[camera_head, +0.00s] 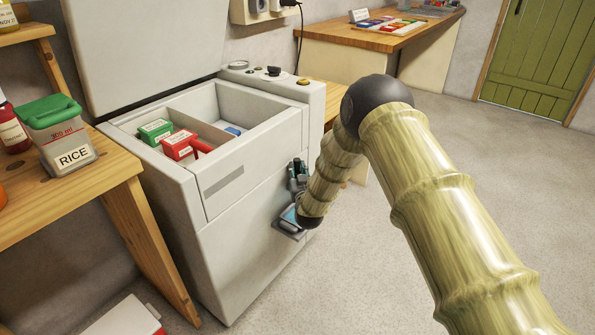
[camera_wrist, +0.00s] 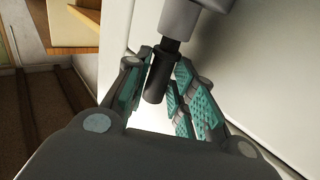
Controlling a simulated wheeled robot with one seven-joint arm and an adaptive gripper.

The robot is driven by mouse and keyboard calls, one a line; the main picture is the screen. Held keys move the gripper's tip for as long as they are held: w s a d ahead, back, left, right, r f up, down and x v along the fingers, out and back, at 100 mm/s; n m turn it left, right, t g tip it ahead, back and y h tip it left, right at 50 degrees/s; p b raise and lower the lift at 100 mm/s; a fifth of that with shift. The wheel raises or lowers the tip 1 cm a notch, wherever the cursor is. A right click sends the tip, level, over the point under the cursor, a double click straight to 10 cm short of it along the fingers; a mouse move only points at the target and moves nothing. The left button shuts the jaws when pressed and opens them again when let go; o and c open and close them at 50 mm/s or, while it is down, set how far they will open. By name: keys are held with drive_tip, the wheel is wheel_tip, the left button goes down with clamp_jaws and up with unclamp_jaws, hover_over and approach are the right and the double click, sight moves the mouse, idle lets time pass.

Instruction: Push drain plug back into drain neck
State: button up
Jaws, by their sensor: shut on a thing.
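The drain plug (camera_wrist: 157,80) is a dark cylinder between the fingers in the wrist view. A narrower dark stem runs from its upper end to the light grey drain neck (camera_wrist: 190,18), leaving a visible gap between the plug's wide part and the neck. My gripper (camera_wrist: 164,62) is shut on the plug, with teal-padded fingers on both sides of it. In the head view my gripper (camera_head: 297,174) is low against the white chest freezer's right-hand side. The plug and neck cannot be made out there.
The chest freezer (camera_head: 245,245) stands open, with a green box (camera_head: 155,131) and a red box (camera_head: 180,146) inside. A wooden table (camera_head: 70,195) at left holds a rice container (camera_head: 60,130). Open floor (camera_head: 400,260) lies to the right.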

drive_tip(key=shift+f+b, duration=0.4)
drive_tip(key=shift+f, duration=0.3)
drive_tip(key=o, duration=1)
drive_tip(key=shift+c, duration=0.2)
drive_tip(key=s+d, duration=0.2)
drive_tip(key=s, duration=0.9)
drive_tip(key=shift+s+d, duration=0.15)
drive_tip(key=shift+s, duration=0.25)
